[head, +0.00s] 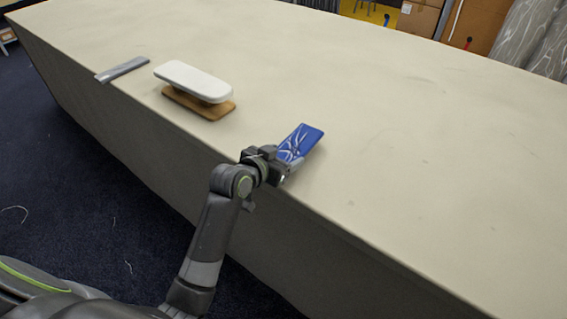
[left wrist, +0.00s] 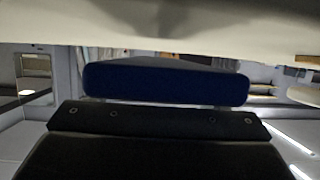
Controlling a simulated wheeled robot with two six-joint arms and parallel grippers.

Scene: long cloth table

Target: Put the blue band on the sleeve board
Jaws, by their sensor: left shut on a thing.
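The blue band (head: 302,142) is a flat blue piece with a pale pattern, near the table's front edge in the head view. My left gripper (head: 284,165) is shut on its near end. The band also shows as a dark blue block (left wrist: 166,83) beyond the dark gripper body in the left wrist view. The sleeve board (head: 194,79) has a white padded top above a brown wooden base (head: 198,104). It stands to the left of the gripper and farther back, apart from the band. My right gripper is not in view.
A grey flat strip (head: 122,69) lies at the table's front edge, left of the sleeve board. The long cloth table (head: 430,150) is clear to the right and behind. Cardboard boxes (head: 418,17) stand beyond its far edge.

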